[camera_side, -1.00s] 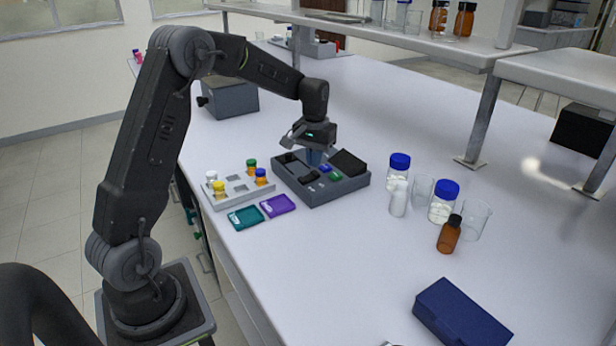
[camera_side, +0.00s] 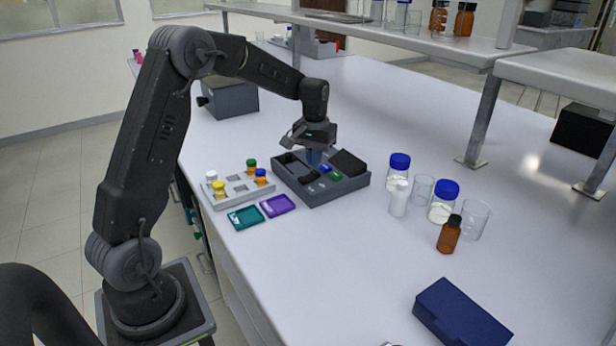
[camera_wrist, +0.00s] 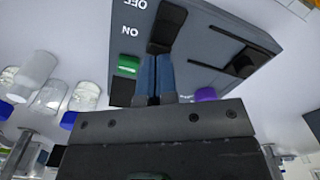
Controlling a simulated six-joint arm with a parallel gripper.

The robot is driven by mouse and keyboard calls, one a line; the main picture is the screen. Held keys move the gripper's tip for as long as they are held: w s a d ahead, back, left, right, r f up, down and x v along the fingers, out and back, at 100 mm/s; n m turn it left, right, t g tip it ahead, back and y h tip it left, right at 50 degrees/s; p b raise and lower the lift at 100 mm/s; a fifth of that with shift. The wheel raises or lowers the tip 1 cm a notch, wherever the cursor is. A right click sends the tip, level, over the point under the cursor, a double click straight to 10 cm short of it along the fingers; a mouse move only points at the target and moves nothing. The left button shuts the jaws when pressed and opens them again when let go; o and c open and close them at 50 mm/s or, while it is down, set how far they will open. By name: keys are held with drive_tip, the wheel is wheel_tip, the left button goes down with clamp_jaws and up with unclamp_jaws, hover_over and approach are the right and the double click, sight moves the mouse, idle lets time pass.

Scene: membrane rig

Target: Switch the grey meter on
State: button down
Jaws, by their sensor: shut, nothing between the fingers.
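The grey meter (camera_side: 346,188) is a dark grey box on the white bench, with a dark raised panel at its right and small blue and green parts on top. In the wrist view the meter (camera_wrist: 215,40) shows OFF and ON labels beside a black rocker switch (camera_wrist: 167,25). My gripper (camera_side: 314,163) is over the meter, pointing down. In the wrist view its blue fingers (camera_wrist: 160,58) are shut and empty, with their tips at the rocker's end nearer the ON label. I cannot tell whether they touch or press it.
A light rack (camera_side: 238,200) with several capped vials stands left of the meter. Teal (camera_side: 245,217) and purple (camera_side: 278,206) pieces lie in front. Bottles and beakers (camera_side: 440,205) stand to the right. A navy box (camera_side: 460,318) is at the front right. A shelf runs behind.

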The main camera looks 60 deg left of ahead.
sight(314, 173)
drive_tip(key=shift+f, duration=1.35)
idle(0.6)
drive_tip(key=shift+r, duration=3.55)
drive_tip(key=s+d+r+m+t, duration=0.2)
drive_tip(key=s+d+r, duration=0.3)
drive_tip(key=s+d, duration=0.3)
drive_tip(key=s+d+r+m+t, duration=0.2)
drive_tip(key=s+d+r, duration=0.2)
drive_tip(key=s+d, duration=0.4)
drive_tip(key=s+d+f+m+t, duration=0.1)
drive_tip(key=s+d+f+m, duration=0.1)
drive_tip(key=s, duration=0.7)
drive_tip(key=shift+d+t, duration=0.3)
drive_tip(key=shift+d, duration=0.55)
